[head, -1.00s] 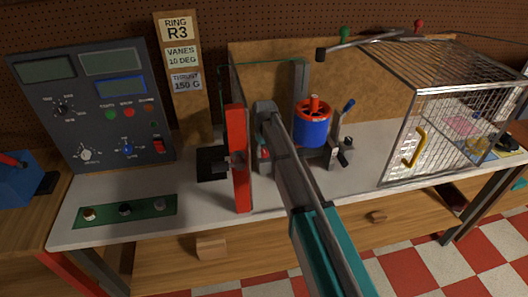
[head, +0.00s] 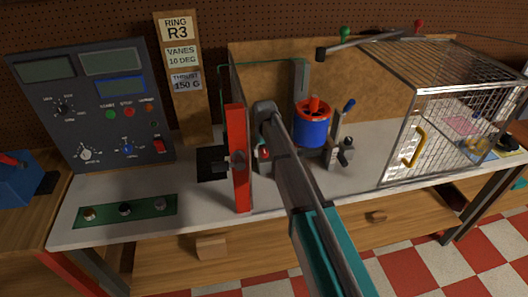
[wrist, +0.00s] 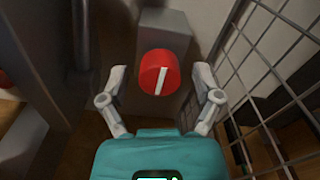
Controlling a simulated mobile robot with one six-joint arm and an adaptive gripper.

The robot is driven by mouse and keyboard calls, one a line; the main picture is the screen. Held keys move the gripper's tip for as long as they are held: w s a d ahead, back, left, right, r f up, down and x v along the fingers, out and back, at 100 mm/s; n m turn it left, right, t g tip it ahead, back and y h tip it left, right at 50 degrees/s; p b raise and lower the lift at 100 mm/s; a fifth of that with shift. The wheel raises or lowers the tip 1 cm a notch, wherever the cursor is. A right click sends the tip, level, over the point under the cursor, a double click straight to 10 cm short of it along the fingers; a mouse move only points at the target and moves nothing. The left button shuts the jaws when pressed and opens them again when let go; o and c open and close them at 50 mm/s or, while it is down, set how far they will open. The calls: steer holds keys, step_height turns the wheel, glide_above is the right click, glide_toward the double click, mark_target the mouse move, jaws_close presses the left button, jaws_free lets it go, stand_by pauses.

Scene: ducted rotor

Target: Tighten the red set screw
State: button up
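The red set screw (wrist: 149,72) fills the middle of the wrist view as a round red head with a white line, tilted slightly from vertical. It sits in front of a grey block (wrist: 172,24). My gripper (wrist: 159,78) is open, with one pale finger on each side of the red head and a visible gap on both sides. In the head view my own arm hides most of the gripper. A small red spot (head: 264,153) shows beside the arm there; I cannot tell whether it is the same screw.
A red upright (head: 240,180) stands left of my arm. A blue drum with a red top (head: 311,130) and a wire cage (head: 400,150) stand to the right. A control panel (head: 90,110) stands at the left. Wire mesh (wrist: 265,60) runs close to the right finger.

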mark_target(264, 150)
steer(key=shift+n, duration=0.5)
steer(key=n, duration=0.3)
steer(key=shift+n, duration=0.3)
steer(key=n, duration=0.4)
steer(key=shift+n, duration=0.3)
steer(key=n, duration=0.8)
steer(key=shift+n, duration=0.4)
step_height(264, 150, up, 14)
steer(key=p, duration=1.4)
steer(key=s+d+f+m+b, duration=0.8)
steer(key=s+d+m, duration=0.2)
steer(key=s, duration=0.1)
steer(key=s+d+f+m+b, duration=0.7)
steer(key=s+d+m, duration=0.4)
steer(key=s, duration=0.1)
steer(key=shift+d+f+m+b, duration=0.25)
steer(key=shift+f+m+b, duration=0.05)
steer(key=shift+f+b, duration=0.1)
